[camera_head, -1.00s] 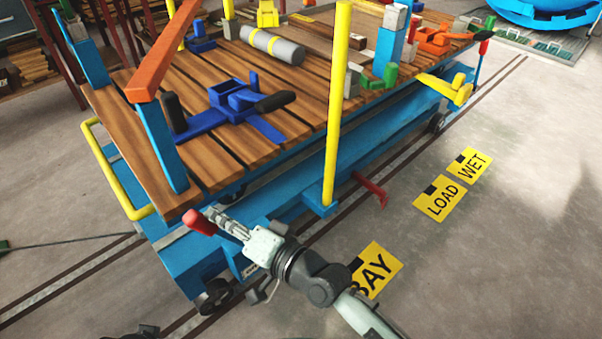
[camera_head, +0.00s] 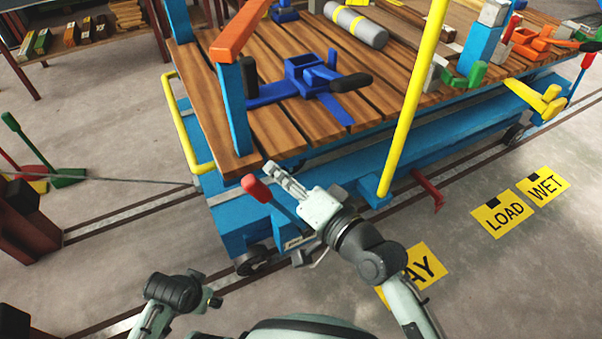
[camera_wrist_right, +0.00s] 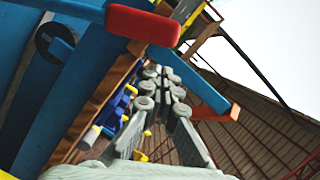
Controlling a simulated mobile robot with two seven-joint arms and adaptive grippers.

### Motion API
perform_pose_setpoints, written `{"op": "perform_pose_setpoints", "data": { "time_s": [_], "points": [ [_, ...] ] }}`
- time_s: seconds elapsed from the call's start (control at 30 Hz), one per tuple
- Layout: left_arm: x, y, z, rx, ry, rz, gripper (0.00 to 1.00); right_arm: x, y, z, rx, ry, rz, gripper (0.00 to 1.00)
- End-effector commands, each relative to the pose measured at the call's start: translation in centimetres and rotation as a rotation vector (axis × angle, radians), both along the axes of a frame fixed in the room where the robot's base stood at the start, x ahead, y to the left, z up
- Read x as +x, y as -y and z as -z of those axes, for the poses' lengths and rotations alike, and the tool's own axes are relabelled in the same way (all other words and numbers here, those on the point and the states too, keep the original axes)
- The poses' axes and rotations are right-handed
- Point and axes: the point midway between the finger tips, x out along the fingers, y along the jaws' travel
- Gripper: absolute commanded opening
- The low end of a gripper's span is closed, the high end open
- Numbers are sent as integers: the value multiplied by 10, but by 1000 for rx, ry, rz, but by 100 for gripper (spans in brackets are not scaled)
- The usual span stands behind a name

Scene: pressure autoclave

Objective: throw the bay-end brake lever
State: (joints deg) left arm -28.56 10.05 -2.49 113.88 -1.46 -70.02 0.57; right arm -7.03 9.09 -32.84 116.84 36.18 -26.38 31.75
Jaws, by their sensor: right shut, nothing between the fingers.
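The brake lever has a red grip (camera_head: 256,188) on a blue shaft and leans up and left from the near end of the blue cart, by the BAY floor plate. My right gripper (camera_head: 272,172) is shut and empty. Its fingers are just right of the red grip and point up and left in the head view. In the right wrist view the red grip (camera_wrist_right: 143,25) lies above and beside the closed fingers (camera_wrist_right: 162,80), not between them. I cannot tell whether they touch. My left gripper does not show; only part of the left arm is in view.
The cart's plank deck (camera_head: 190,90) carries blue clamps and a grey roll (camera_head: 355,25). A yellow post (camera_head: 410,110) and an orange-topped blue post (camera_head: 235,105) stand near the lever. A yellow rail (camera_head: 185,125) edges the cart end.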

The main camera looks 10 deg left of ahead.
Motion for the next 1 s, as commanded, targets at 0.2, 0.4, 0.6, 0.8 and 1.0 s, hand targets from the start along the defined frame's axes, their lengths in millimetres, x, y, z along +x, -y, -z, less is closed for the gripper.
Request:
{"op": "perform_pose_setpoints", "data": {
  "time_s": [0.2,0.4,0.6,0.8,1.0],
  "points": [
    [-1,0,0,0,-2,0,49,0,0,-42,1,1,1,0],
    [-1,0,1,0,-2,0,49,-1,0,-57,-1,-2,0,0],
    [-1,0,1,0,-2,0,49,-1,0,-58,-3,-4,-1,0],
    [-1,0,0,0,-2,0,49,-1,0,-58,-2,-3,0,0],
    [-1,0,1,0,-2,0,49,-1,0,-58,-2,-3,0,0]
  ]
}}
